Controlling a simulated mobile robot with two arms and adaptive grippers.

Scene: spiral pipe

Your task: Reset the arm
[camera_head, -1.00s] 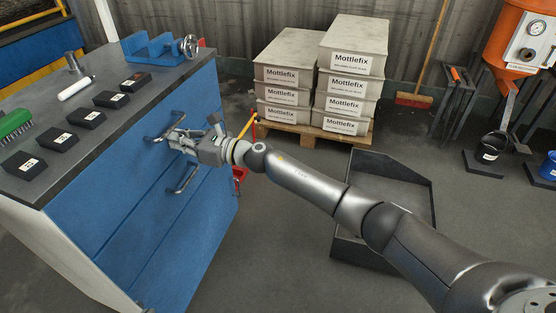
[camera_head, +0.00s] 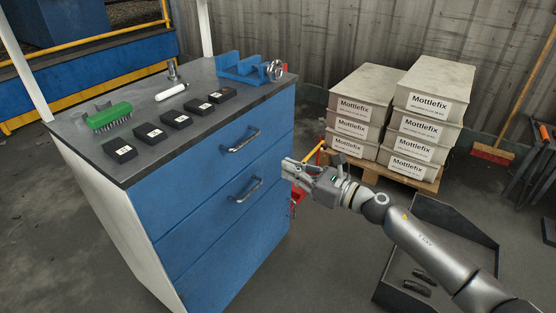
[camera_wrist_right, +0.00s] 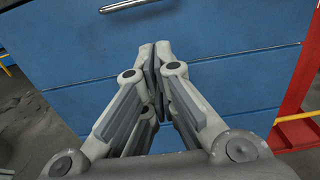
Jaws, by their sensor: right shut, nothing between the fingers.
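My right gripper (camera_head: 289,172) is shut and empty, in front of the blue drawer cabinet (camera_head: 190,232). Its fingers point at the drawer fronts, to the right of the lower handle (camera_head: 246,189), and do not hold it. The upper handle (camera_head: 240,139) is also free. In the right wrist view, the closed fingertips (camera_wrist_right: 155,52) meet before the blue drawer front (camera_wrist_right: 210,80), with a handle (camera_wrist_right: 128,5) at the top edge. The drawers look closed. My left gripper is not in view.
On the cabinet top (camera_head: 75,135) are a green brush (camera_head: 108,116), several black blocks (camera_head: 176,119) and a blue vise-like fixture (camera_head: 240,66). Right of my arm stands a dark tray (camera_head: 450,215) on the floor. Stacked Mottlefix boxes (camera_head: 430,105) sit on a pallet behind.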

